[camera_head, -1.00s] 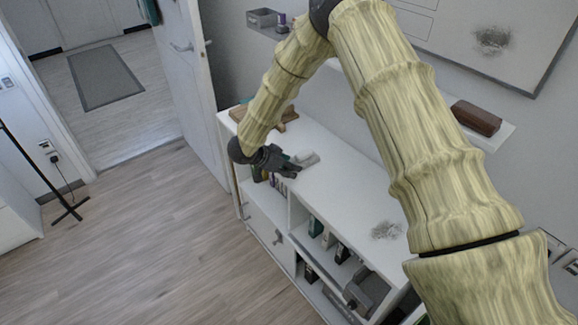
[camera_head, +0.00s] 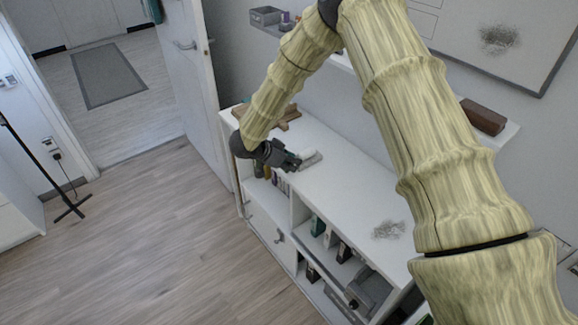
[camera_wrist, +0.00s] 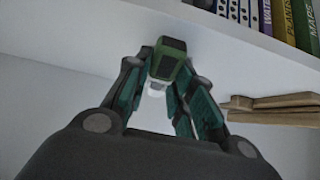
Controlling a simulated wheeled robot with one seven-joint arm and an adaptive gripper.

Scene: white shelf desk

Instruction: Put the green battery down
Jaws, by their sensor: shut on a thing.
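The green battery (camera_wrist: 168,58), green with a dark end face, is between my fingertips in the wrist view. My gripper (camera_wrist: 162,75) is shut on it, with one teal-and-black finger on each side. In the head view my gripper (camera_head: 292,161) is low over the far-left part of the white desk top (camera_head: 335,185). I cannot make out the battery there, nor tell whether it touches the desk. A small pale object (camera_head: 310,160) lies just right of the fingertips.
A wooden item (camera_head: 288,117) lies at the desk's far-left end, also seen in the wrist view (camera_wrist: 275,108). Books (camera_wrist: 285,18) stand on a shelf. A grey patterned patch (camera_head: 388,230) is on the desk's nearer part; the top between is clear.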

